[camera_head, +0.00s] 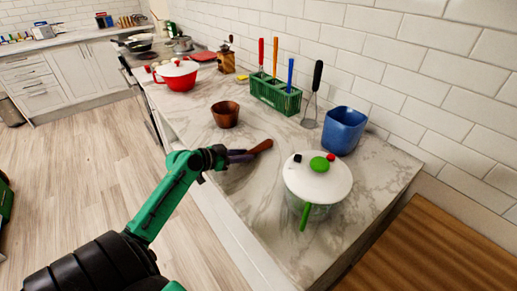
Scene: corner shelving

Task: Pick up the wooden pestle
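The wooden pestle (261,147) is reddish brown and lies at a slant over the marble counter, its far end pointing up and right. My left gripper (243,156) reaches in from the left, and its dark purplish fingers are at the pestle's near end. They overlap that end in the picture, so it is partly hidden. I cannot tell whether the fingers are closed on it or just around it. A brown wooden bowl (226,115), likely the mortar, stands upright behind the gripper. My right gripper is not in view.
A white-lidded salad spinner (318,186) with a green handle stands to the right. A blue container (344,131) and a green utensil rack (275,95) stand by the wall. A red pot (177,77) is further back. The counter before the bowl is clear.

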